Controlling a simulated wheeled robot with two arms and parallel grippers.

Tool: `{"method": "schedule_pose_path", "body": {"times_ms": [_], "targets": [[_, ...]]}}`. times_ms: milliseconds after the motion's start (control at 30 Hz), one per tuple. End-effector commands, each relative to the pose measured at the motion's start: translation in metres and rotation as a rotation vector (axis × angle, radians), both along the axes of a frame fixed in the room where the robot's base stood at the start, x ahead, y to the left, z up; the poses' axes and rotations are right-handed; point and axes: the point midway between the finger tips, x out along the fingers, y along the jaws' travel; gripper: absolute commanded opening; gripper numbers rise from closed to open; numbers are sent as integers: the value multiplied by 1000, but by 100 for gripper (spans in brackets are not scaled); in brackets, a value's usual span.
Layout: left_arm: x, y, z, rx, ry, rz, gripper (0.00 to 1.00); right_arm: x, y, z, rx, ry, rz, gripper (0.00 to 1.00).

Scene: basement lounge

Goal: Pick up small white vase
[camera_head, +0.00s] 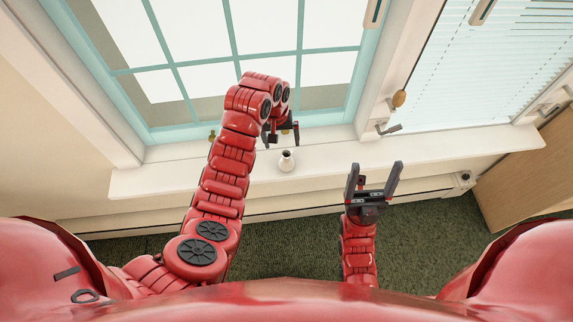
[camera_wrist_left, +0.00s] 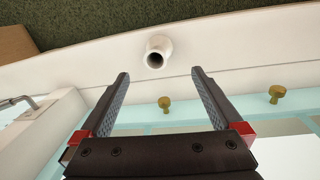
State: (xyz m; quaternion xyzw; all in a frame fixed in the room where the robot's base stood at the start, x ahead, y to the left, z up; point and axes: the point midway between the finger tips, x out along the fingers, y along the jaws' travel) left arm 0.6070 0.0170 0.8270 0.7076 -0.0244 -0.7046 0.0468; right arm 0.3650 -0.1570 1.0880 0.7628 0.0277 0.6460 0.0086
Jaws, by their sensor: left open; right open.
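A small white vase (camera_head: 287,161) with a dark round mouth stands upright on the white window sill. In the left wrist view the vase (camera_wrist_left: 158,51) shows beyond the fingertips, roughly in line with the gap between them. My left gripper (camera_head: 282,137) is open and empty, above the sill and close to the vase on its window side. In the left wrist view its two fingers (camera_wrist_left: 159,74) are spread apart with nothing between them. My right gripper (camera_head: 374,168) is open and empty, in front of the sill to the right of the vase.
The window sill (camera_head: 330,152) is otherwise mostly clear. A teal-framed window (camera_head: 174,80) stands behind it, with brass-coloured knobs (camera_wrist_left: 165,102) near its lower edge. A second window with blinds (camera_head: 490,75) is at right. A wooden cabinet (camera_head: 520,180) stands at far right on green carpet (camera_head: 300,240).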

Motion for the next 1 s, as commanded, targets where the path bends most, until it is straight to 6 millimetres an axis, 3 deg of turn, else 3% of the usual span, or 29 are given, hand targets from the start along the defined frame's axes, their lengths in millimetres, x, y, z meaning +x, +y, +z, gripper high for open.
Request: {"method": "schedule_pose_path", "body": {"times_ms": [67,300,667,1000], "targets": [[-3,-2,-14,5,9,-2,100,0,0,12,0,-2,0,79],[0,-6,-53,1,2,1,100,0,0,21,0,-2,0,79],[0,-8,-72,2,2,1,100,0,0,26,0,-1,0,79],[-2,-12,-105,0,2,4,100,0,0,32,0,-1,0,79]]}}
